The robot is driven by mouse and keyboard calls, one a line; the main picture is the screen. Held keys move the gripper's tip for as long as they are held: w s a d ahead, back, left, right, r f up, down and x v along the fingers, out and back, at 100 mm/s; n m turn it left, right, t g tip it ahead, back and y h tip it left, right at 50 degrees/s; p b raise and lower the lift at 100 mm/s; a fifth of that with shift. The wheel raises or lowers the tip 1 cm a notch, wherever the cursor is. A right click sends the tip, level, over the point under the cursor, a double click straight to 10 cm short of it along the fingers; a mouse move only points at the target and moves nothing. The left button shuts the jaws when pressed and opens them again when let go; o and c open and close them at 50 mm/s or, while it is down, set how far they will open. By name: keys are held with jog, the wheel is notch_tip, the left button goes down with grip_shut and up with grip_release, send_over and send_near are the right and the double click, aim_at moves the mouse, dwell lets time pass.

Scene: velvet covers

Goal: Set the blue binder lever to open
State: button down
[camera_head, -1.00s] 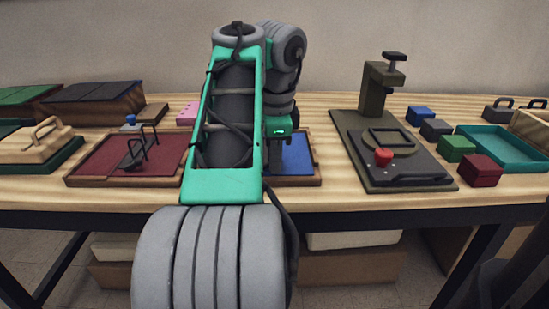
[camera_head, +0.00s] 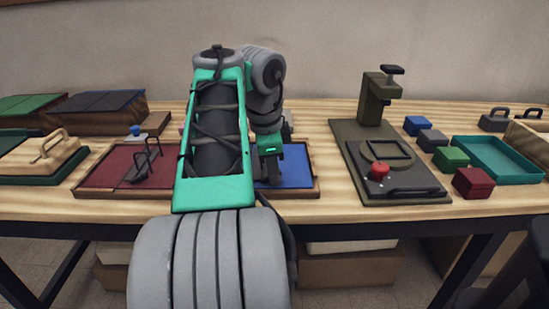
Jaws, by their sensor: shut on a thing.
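The blue binder (camera_head: 299,166) lies on the table in a brown-edged tray, right of the red binder (camera_head: 108,170). My arm covers its left part. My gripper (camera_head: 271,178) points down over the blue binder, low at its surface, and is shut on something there. The blue binder's lever is hidden behind my arm and gripper, so its angle cannot be seen. The red binder carries a dark wire lever mechanism (camera_head: 147,160) standing up from its plate.
A dark green press stand (camera_head: 378,100) with a red knob (camera_head: 379,170) stands to the right. Beyond it are several coloured boxes and a teal tray (camera_head: 510,173). A wooden handled lid (camera_head: 42,155) is at the left. Bare tabletop shows between binder and stand.

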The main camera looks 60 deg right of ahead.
jog(key=r+p, duration=0.1)
jog(key=p, duration=0.1)
jog(key=g+p, duration=0.1)
jog(key=p, duration=0.1)
jog(key=shift+w+a+r+h, duration=0.2)
jog(key=shift+w+r+h, duration=0.1)
jog(key=shift+r, duration=0.05)
jog(key=g+p, duration=0.1)
jog(key=p, duration=0.1)
jog(key=g+p, duration=0.1)
jog(key=p, duration=0.1)
jog(key=shift+w+a+h+p, duration=0.15)
jog(key=shift+w+h+p, duration=0.15)
jog(key=shift+h, duration=0.1)
jog(key=g+p, duration=0.1)
jog(key=p, duration=0.1)
jog(key=w+g+h+p, duration=0.1)
jog(key=p, duration=0.1)
jog(key=shift+a+f+n+g+h+p, duration=0.2)
jog(key=shift+n+g+h+p, duration=0.1)
jog(key=shift+g+p, duration=0.1)
jog(key=shift+w+a+f+g+h+p, duration=0.1)
jog(key=shift+w+g+h+p, duration=0.25)
jog(key=shift+g+p, duration=0.3)
jog(key=shift+w+a+f+g+h+p, duration=0.1)
jog(key=shift+w+g+h+p, duration=0.05)
jog(key=shift+g+h+p, duration=0.4)
jog(key=shift+f, duration=0.1)
jog(key=c, duration=1.4)
grip_release()
